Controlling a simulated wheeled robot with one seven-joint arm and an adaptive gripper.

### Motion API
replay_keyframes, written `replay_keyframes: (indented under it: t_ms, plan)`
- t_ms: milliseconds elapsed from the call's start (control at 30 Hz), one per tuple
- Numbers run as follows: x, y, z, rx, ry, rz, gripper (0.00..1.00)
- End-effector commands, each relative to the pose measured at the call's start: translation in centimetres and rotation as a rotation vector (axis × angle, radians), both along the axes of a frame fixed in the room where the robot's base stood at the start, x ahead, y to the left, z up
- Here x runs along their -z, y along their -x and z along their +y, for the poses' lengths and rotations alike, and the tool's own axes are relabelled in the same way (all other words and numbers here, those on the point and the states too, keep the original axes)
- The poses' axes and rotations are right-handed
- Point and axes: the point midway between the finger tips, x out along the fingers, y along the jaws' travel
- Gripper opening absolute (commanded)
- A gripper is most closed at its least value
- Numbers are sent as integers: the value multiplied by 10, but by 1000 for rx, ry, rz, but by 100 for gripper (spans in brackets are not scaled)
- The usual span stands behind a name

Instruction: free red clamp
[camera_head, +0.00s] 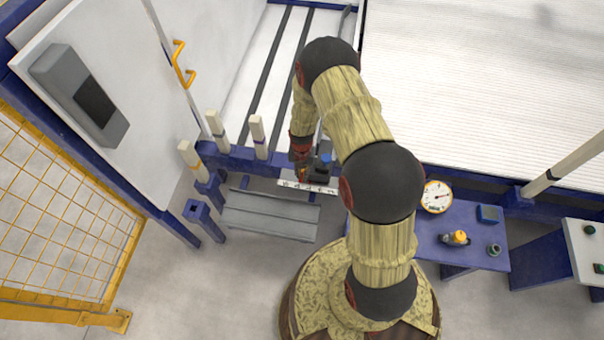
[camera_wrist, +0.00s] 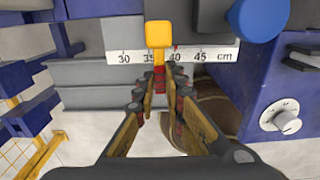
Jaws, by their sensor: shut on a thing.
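In the wrist view, a yellow lever (camera_wrist: 158,35) with a squared end stands in front of the dark grey clamp body (camera_wrist: 212,18). My gripper (camera_wrist: 160,78) is shut on the lever's narrow stem, just below that end. Small red parts show around the fingers; I cannot tell whether any belong to the clamp. In the head view, my gripper (camera_head: 303,172) is beside the white ruler (camera_head: 308,187), and the arm hides part of this spot. The grip itself is too small to make out there.
A blue knob (camera_wrist: 252,18) stands right of the lever. A grey ledge (camera_head: 270,215) lies below the ruler. Pale posts (camera_head: 257,137) rise to the left. A blue table (camera_head: 465,225) with a gauge (camera_head: 436,197) and small controls stands right of my arm.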

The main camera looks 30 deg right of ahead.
Motion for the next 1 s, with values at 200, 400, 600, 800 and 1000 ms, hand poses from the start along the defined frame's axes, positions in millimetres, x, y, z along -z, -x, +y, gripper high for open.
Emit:
replay_keyframes:
  t_ms: [200, 400, 600, 800, 1000]
  plan:
    - [0, -1, 0, -7, 1, -1, 0]
    - [0, -1, 0, -7, 1, -2, 14]
    - [0, 0, 0, -5, 1, -1, 26]
    - [0, 0, 0, -4, 1, -1, 30]
    - [-2, -1, 0, -4, 1, -1, 30]
